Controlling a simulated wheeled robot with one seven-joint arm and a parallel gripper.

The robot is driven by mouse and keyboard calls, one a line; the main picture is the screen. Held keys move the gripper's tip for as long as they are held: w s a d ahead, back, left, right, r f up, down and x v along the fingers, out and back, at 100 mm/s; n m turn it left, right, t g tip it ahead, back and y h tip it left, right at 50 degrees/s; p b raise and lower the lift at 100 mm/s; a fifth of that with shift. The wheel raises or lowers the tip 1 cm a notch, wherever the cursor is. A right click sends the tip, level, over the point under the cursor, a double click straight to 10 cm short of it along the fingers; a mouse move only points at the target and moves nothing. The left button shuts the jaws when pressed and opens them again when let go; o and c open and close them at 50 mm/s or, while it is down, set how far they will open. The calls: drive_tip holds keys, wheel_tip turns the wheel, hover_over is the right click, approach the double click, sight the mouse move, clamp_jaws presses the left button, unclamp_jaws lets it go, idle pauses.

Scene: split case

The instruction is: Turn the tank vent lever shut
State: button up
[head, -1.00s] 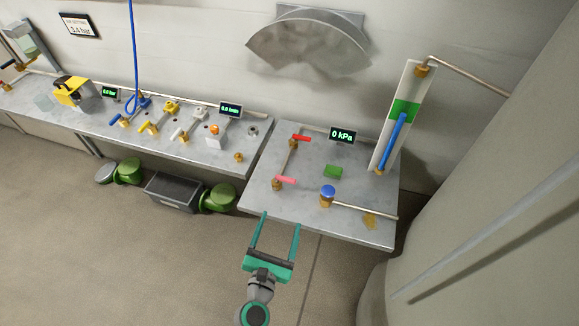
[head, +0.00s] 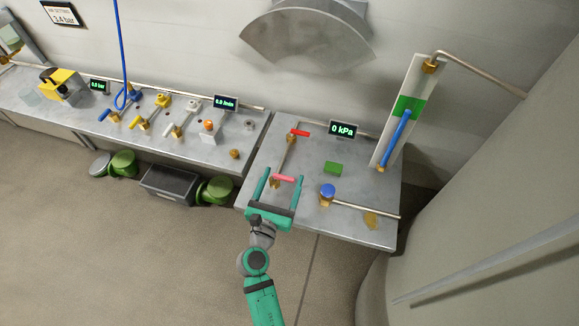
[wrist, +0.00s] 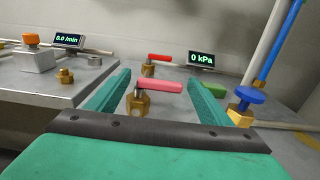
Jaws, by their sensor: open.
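A pink lever (head: 285,179) on a brass valve (head: 274,183) stands near the front left of the right-hand metal table. A red lever (head: 300,133) sits on another brass valve behind it, joined by a pipe. No label shows which one is the tank vent. My gripper (head: 284,177) is open, its teal fingers reaching over the table's front edge on either side of the pink lever. In the wrist view the pink lever (wrist: 160,86) lies crosswise between the fingers, pointing right from its brass base (wrist: 138,104). I cannot tell whether the fingers touch it.
A blue knob (head: 327,190) on a brass fitting stands right of my gripper, with a pipe running right. A green block (head: 333,168) and a display reading 0 kPa (head: 343,130) are behind. A gauge board with a blue tube (head: 397,138) stands at the back right.

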drive_tip(key=x, duration=0.4)
drive_tip(key=shift+a, duration=0.1)
drive_tip(key=shift+w+d, duration=0.35)
drive_tip(key=shift+w, duration=0.25)
drive_tip(key=shift+d, duration=0.1)
drive_tip(key=c, duration=1)
drive_tip(key=shift+c, duration=0.2)
